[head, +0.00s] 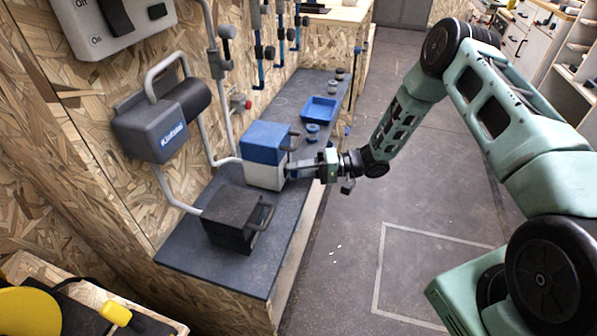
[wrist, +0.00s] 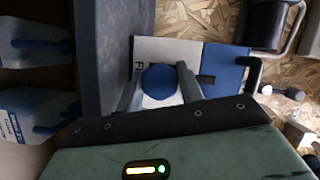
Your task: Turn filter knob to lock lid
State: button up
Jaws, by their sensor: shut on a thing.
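The filter box (head: 265,178) is white with a blue lid (head: 266,140) and stands on the dark bench top against the wall. The lid looks closed. It also shows in the wrist view as a pale body (wrist: 150,48) with a blue lid (wrist: 222,62). A round blue filter knob (wrist: 160,82) sits on the pale face, between my two grey fingers. My gripper (head: 292,170) reaches the box's front from the right and is shut on the knob. In the head view my gripper hides the knob. The knob's exact turn angle cannot be told.
A black box with a handle (head: 236,219) stands nearer on the bench. A blue tray (head: 319,109) and small round parts (head: 312,129) lie farther back. A grey wall unit (head: 152,125) with pipes hangs left. The floor (head: 400,190) right of the bench is clear.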

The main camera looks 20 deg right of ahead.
jog(key=shift+w+d+m, duration=0.1)
jog(key=shift+m, duration=0.4)
jog(key=o, duration=1)
